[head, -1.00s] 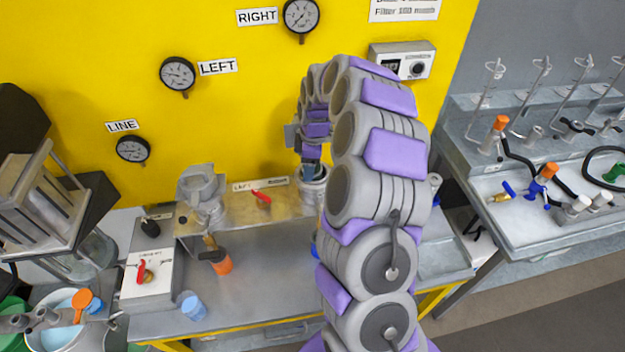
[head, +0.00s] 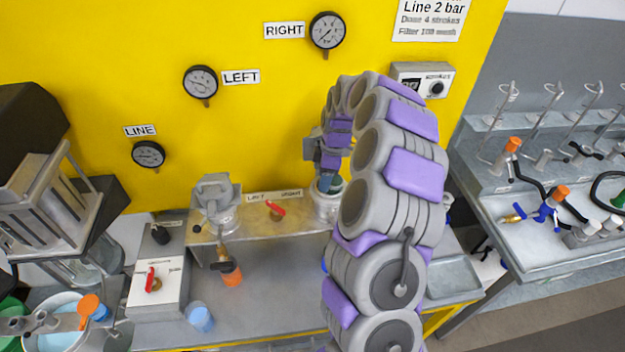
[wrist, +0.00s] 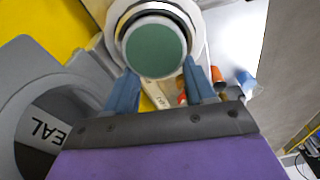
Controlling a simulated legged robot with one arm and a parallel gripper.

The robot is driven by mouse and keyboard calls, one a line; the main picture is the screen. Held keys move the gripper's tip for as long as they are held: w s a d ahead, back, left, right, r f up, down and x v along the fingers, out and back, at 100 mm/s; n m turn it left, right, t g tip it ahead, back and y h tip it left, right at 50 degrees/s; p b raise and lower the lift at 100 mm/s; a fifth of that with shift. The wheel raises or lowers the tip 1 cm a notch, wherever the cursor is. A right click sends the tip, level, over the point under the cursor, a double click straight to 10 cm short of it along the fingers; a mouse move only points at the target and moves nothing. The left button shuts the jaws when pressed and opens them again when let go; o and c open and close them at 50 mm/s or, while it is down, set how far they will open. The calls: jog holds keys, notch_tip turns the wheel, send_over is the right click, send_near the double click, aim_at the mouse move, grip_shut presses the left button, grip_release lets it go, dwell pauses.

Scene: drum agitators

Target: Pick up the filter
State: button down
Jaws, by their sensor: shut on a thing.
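A round part with a green face (wrist: 155,49), which looks like the filter, sits between the two blue fingers of my gripper (wrist: 160,70) in the wrist view. The fingers are shut on its sides. Behind it is a pale metal ring, the rim of the right-hand housing (wrist: 199,22). In the head view my gripper (head: 328,182) points down at the open top of this housing (head: 324,208), with a greenish edge at the fingertips. I cannot tell how far the filter is inside or clear of the rim.
A second, clamped housing (head: 216,203) stands to the left on the metal stand, with a red lever (head: 276,210) between them. An orange-ended tool (head: 231,275) and blue cup (head: 200,318) are in front. A yellow wall with gauges stands behind.

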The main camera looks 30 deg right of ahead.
notch_tip(320, 180, up, 18)
jog(key=p, duration=0.1)
jog(key=shift+s+d+f, duration=0.25)
jog(key=shift+s, duration=0.15)
jog(key=c, duration=1.8)
grip_release()
jog(key=shift+d+f, duration=0.1)
jog(key=shift+d, duration=0.95)
jog(key=shift+o, duration=0.7)
jog(key=shift+d, duration=0.1)
jog(key=o, duration=0.5)
jog(key=shift+a, duration=0.75)
jog(key=shift+c, duration=0.2)
jog(key=shift+o, duration=1.4)
jog(key=shift+a, duration=0.25)
jog(key=o, duration=0.5)
jog(key=shift+d, duration=0.75)
